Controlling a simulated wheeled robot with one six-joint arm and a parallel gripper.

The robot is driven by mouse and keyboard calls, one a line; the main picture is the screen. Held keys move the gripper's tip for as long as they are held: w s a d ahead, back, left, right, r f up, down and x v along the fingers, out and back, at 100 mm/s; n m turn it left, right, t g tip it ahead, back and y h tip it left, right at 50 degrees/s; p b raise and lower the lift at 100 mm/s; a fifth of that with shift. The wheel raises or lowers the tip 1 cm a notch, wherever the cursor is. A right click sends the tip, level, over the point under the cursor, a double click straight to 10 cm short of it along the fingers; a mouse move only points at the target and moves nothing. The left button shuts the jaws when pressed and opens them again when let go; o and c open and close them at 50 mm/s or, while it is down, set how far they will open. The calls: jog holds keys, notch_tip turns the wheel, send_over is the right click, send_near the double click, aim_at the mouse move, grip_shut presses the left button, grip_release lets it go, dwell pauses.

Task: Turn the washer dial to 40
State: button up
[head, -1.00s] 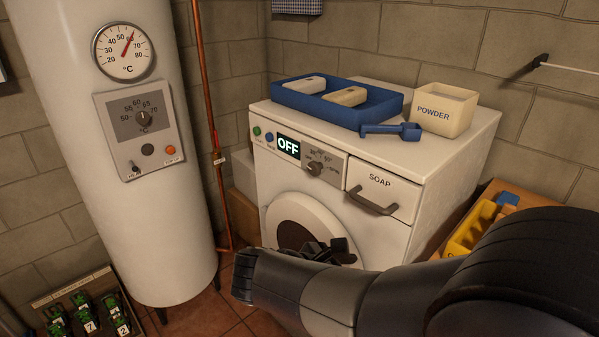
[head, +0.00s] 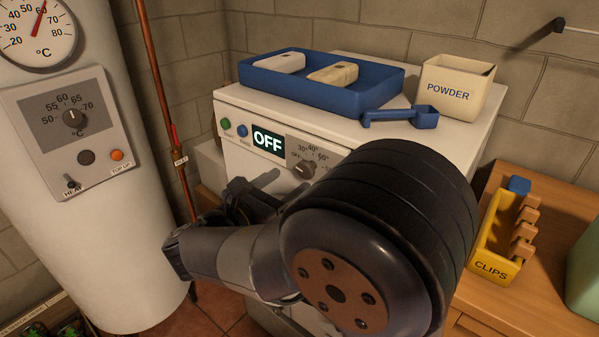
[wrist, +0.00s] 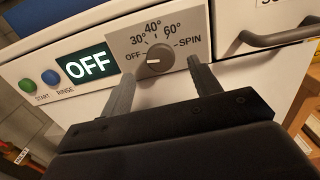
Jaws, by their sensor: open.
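The washer dial (wrist: 153,61) is a small grey knob on a grey panel with OFF, 30°, 40°, 60° and SPIN printed around it. Its light mark appears turned towards OFF, at the left. The dial also shows in the head view (head: 305,169). The display (head: 268,142) reads OFF, and it shows in the wrist view too (wrist: 86,65). My gripper (wrist: 160,72) is open and empty. Its two fingers stand to the left and right of the dial, a little below it in the wrist view; I cannot see them touching it. My arm hides the washer's lower front in the head view.
The START button (wrist: 27,85) and RINSE button (wrist: 50,77) sit left of the display. The soap drawer handle (wrist: 275,38) sticks out at right. A blue tray (head: 300,92), a blue scoop (head: 425,117) and a powder box (head: 455,90) stand on top. A boiler (head: 110,210) stands at left.

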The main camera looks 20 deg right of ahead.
aim_at(303, 171)
jog(key=shift+x, duration=2.6)
jog(key=c, duration=1)
